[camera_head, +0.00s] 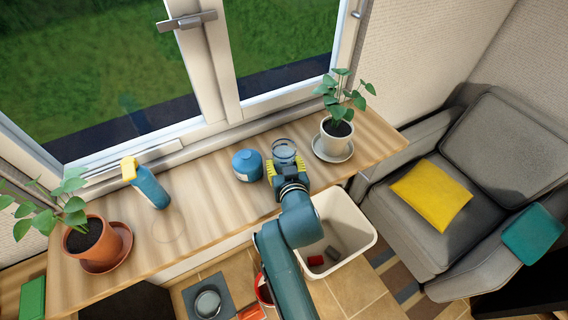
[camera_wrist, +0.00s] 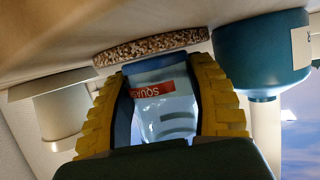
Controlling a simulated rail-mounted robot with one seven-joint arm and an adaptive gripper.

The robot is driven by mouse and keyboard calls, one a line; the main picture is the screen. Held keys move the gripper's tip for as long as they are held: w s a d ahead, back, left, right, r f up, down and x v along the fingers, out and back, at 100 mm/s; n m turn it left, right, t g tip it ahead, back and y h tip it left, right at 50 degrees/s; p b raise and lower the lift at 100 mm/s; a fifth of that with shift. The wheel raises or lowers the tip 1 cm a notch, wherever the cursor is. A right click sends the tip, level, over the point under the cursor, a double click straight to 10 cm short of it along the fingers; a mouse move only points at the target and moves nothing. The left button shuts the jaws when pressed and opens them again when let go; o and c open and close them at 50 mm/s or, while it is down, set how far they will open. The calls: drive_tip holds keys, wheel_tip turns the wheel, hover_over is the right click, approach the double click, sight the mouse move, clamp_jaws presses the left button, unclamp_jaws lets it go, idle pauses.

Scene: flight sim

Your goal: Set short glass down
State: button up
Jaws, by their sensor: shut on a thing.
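My gripper (camera_head: 285,165) is over the wooden windowsill shelf, with its yellow fingers shut around the short glass (camera_head: 284,147). In the wrist view, which is upside down, the clear glass (camera_wrist: 165,108) with a red "SQUASH" label sits between both fingers (camera_wrist: 163,85). Its bluish base is close to a speckled cork coaster (camera_wrist: 150,46) on the shelf surface. I cannot tell whether the base touches the coaster. In the head view the coaster is not clearly visible.
A blue round container (camera_head: 247,166) stands close to the left of my gripper. A white potted plant (camera_head: 337,137) stands to the right on a saucer. A blue spray bottle (camera_head: 150,185) and terracotta plant (camera_head: 92,240) are further left. A white bin (camera_head: 350,225) is below the shelf (camera_head: 215,205).

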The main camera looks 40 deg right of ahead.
drive_tip(key=o, duration=0.9)
drive_tip(key=shift+f, duration=0.15)
drive_tip(key=shift+o, duration=0.2)
drive_tip(key=shift+s+r, duration=0.1)
drive_tip(key=shift+r, duration=0.15)
drive_tip(key=p+v, duration=0.2)
drive_tip(key=v, duration=1)
drive_tip(key=w+a+r+n+t+y, duration=0.1)
drive_tip(key=w+a+r+t, duration=0.2)
drive_tip(key=r, duration=0.5)
drive_tip(key=w+a+r+n+t+y, duration=0.1)
drive_tip(key=w+a+r+t, duration=0.1)
drive_tip(key=a+r, duration=0.4)
drive_tip(key=s+a+r+n+t+y, duration=0.25)
drive_tip(key=a+r, duration=0.25)
drive_tip(key=r, duration=0.4)
drive_tip(key=s+a+r+n+t+y, duration=0.1)
drive_tip(key=a+r+n+t+y, duration=0.3)
drive_tip(key=r, duration=0.5)
wheel_tip(320, 180, up, 29)
drive_tip(key=m+h+p, duration=0.1)
drive_tip(key=m+p, duration=0.1)
drive_tip(key=p, duration=2.7)
drive_tip(key=shift+a+r, duration=0.2)
drive_tip(key=shift+a, duration=0.05)
